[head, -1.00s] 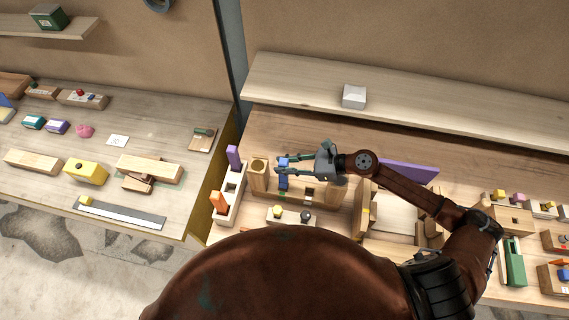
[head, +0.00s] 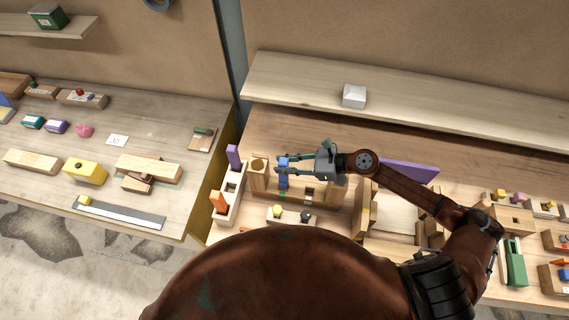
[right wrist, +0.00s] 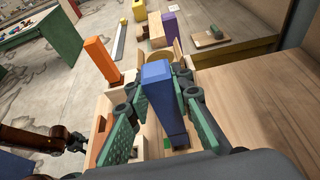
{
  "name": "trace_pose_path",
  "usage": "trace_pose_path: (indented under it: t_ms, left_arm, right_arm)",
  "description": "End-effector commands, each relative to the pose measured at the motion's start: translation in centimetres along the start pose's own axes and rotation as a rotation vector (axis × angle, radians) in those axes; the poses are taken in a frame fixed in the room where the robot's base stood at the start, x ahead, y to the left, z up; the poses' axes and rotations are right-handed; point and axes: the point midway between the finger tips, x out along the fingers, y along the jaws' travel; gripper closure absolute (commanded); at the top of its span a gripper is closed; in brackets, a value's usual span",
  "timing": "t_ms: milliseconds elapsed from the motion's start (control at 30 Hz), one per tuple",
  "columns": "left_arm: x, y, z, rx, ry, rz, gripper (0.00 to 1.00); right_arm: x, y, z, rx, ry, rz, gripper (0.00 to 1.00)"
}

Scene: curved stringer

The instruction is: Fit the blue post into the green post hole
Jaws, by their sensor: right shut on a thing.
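The blue post (head: 284,174) stands roughly upright at the left part of a long wooden block (head: 325,194). My right gripper (head: 284,164) reaches in from the right and is shut on the post's upper part. In the right wrist view the blue post (right wrist: 165,98) is between the two green fingers of my right gripper (right wrist: 158,100). A small green patch (right wrist: 167,143) shows low beside the post; I cannot tell whether it marks the green post hole. The post's lower end is hard to see. My left gripper does not show.
A pale holder (head: 236,191) with a purple post (head: 233,157) and an orange post (head: 217,202) stands just left. A round-topped wooden piece (head: 259,167) is close to the blue post. A shelf (head: 420,104) with a white box (head: 354,95) runs behind.

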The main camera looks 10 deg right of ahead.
Motion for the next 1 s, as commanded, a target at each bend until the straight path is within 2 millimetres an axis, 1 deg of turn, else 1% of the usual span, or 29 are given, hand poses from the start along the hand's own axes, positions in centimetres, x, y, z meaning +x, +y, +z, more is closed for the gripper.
trace_pose_path:
  t_ms: [1000]
  left_arm:
    - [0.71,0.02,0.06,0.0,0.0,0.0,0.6]
  right_arm:
    - [0.03,-0.03,-0.03,-0.001,0.0,0.0,1.0]
